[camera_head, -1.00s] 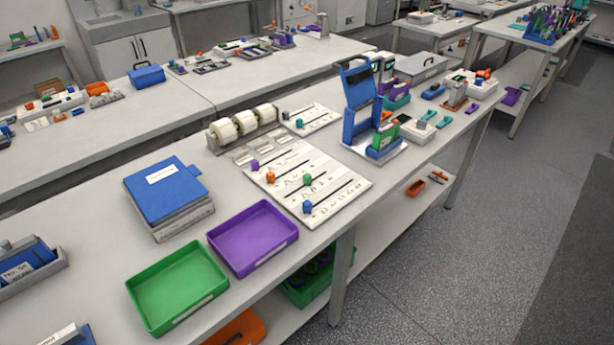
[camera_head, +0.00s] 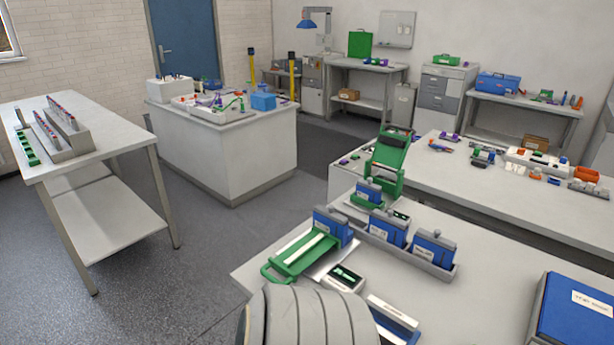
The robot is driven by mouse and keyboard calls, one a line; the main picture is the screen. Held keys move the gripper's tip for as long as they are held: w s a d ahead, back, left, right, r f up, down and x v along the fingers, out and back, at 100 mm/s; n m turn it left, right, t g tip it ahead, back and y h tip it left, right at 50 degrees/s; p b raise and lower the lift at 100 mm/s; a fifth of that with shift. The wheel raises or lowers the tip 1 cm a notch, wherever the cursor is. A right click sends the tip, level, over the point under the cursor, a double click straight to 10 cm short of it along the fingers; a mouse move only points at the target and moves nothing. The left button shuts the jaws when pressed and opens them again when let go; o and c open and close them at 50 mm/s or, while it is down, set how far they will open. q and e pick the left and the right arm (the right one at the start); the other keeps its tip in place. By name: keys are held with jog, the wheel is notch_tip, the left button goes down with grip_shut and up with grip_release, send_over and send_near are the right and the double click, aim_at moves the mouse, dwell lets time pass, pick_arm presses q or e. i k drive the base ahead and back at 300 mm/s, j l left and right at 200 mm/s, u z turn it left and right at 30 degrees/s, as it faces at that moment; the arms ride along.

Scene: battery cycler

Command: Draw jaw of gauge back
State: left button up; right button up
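A green device with a pale straight bar and a loop handle (camera_head: 301,250) lies near the left front edge of the near bench. It looks like the gauge, though I cannot be sure. A blue block (camera_head: 333,225) stands at its far end; whether it touches the device is unclear. A small white unit with a dark display (camera_head: 346,278) sits just to its right. The gauge's jaw is too small to make out. Neither of my grippers is in view. A grey ribbed arm part of mine shows at the bottom edge, in front of the device.
Blue blocks stand in a grey tray (camera_head: 436,269) behind the display unit. A green upright stand (camera_head: 388,160) is farther back. A blue box (camera_head: 575,310) is at the right. A white-and-blue item (camera_head: 394,313) lies in front. Open floor (camera_head: 215,240) lies left of the bench.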

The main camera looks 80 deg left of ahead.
aim_at(293, 261)
jog(key=u, duration=2.9)
